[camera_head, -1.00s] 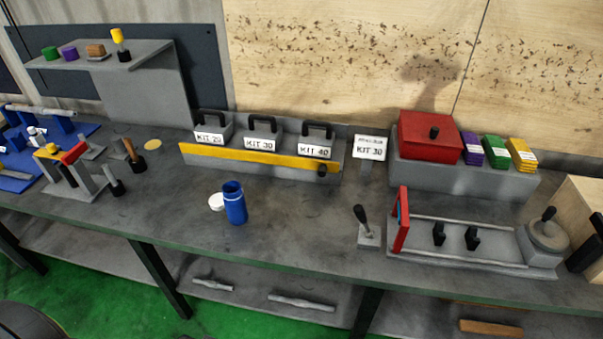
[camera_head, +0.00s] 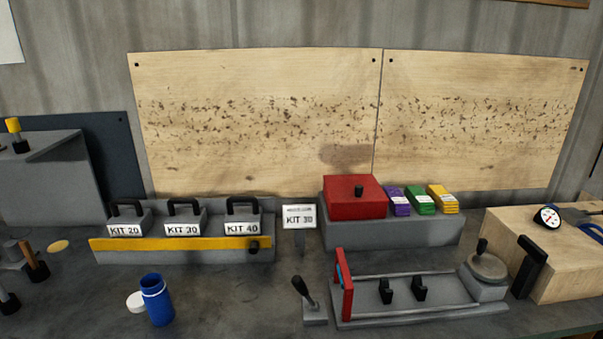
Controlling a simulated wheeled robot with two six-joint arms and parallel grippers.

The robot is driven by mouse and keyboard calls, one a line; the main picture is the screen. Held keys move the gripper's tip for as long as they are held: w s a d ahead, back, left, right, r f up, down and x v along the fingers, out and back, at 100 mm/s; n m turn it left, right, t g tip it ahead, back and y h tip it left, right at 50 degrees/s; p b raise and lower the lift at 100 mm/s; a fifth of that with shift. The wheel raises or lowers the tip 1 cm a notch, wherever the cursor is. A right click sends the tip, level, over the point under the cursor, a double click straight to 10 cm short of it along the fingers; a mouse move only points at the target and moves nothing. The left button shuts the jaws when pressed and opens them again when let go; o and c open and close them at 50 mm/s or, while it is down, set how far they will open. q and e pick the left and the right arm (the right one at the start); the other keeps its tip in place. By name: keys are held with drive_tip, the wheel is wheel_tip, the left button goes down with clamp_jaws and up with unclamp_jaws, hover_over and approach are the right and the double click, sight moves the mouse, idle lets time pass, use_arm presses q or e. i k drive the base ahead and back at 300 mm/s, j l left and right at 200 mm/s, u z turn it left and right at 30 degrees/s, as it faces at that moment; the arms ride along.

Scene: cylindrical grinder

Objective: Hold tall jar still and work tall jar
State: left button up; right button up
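A blue jar (camera_head: 157,301), taller than wide, stands upright on the grey bench near its front. Its top looks open. A white round lid (camera_head: 135,301) lies on the bench beside it, on its left. No gripper is near the jar. Neither my left nor my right gripper shows in the head view.
Kit boxes (camera_head: 183,222) stand behind a yellow bar (camera_head: 180,244). A lever (camera_head: 309,298) and a grey fixture with a red upright plate (camera_head: 346,284) stand right of the jar. A red box (camera_head: 354,197) is behind. Bare bench (camera_head: 230,295) lies between jar and lever.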

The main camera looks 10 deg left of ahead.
sight(156, 296)
drive_tip(key=u, duration=1.3)
drive_tip(key=i+j+z, duration=0.1)
drive_tip(key=j, duration=0.35)
drive_tip(key=i+j+z, duration=0.1)
drive_tip(key=j, duration=0.35)
drive_tip(key=i+j+z, duration=0.15)
drive_tip(key=j, duration=0.3)
drive_tip(key=i+j+z, duration=0.1)
drive_tip(key=j, duration=0.4)
